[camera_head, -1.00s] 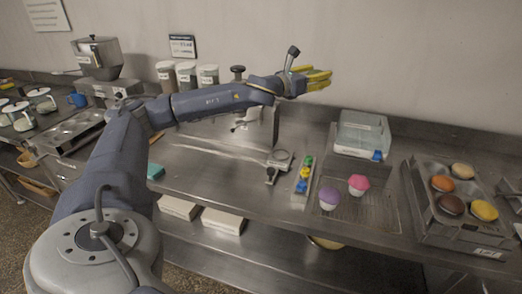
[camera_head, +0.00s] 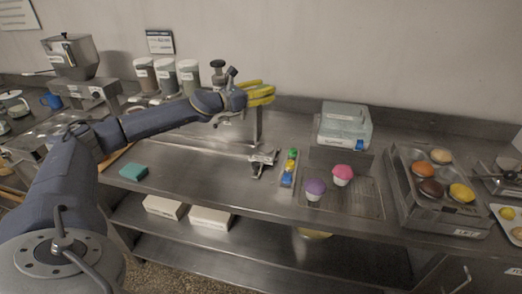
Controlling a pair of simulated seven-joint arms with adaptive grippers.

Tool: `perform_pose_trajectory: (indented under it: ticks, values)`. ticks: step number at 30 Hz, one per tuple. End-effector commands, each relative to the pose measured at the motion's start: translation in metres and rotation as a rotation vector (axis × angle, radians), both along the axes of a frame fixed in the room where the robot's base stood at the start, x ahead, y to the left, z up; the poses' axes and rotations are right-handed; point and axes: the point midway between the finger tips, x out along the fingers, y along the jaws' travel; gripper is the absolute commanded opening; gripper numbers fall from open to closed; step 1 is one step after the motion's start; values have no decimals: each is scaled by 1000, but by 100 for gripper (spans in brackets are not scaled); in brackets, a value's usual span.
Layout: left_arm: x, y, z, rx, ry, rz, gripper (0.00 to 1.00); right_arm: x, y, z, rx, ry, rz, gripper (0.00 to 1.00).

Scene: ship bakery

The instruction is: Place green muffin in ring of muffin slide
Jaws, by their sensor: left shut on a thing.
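My left gripper (camera_head: 261,93), with yellow fingers, is raised above the counter near the back wall. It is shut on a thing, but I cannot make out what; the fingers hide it. No green muffin can be made out. A purple muffin (camera_head: 315,190) and a pink muffin (camera_head: 342,175) stand on a wire rack (camera_head: 357,204) at right centre. A small metal device (camera_head: 263,161) stands on the counter below and in front of the gripper; I cannot tell whether it is the muffin slide's ring. My right gripper is not in view.
A narrow tray with green, yellow and blue pieces (camera_head: 289,168) lies beside the rack. A clear-lidded box (camera_head: 344,125) stands behind it. A metal tray (camera_head: 408,206) with several buns is at right. Canisters (camera_head: 189,76) line the wall. A teal block (camera_head: 133,171) lies on open counter at left.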

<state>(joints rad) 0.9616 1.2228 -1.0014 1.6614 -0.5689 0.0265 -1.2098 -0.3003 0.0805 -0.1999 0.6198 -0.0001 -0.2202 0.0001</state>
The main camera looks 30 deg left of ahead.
Motion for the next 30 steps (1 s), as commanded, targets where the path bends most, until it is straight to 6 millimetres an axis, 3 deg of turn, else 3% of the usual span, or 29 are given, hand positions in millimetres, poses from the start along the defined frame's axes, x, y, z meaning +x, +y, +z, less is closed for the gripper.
perform_pose_trajectory:
  ticks: [11,20,30]
  values:
    - [-4,-10,-16,-1,1,-45,35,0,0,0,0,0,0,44]
    - [-4,-10,-57,-4,4,-44,35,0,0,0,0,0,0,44]
    - [-4,-9,-123,-5,3,-41,35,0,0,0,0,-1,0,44]
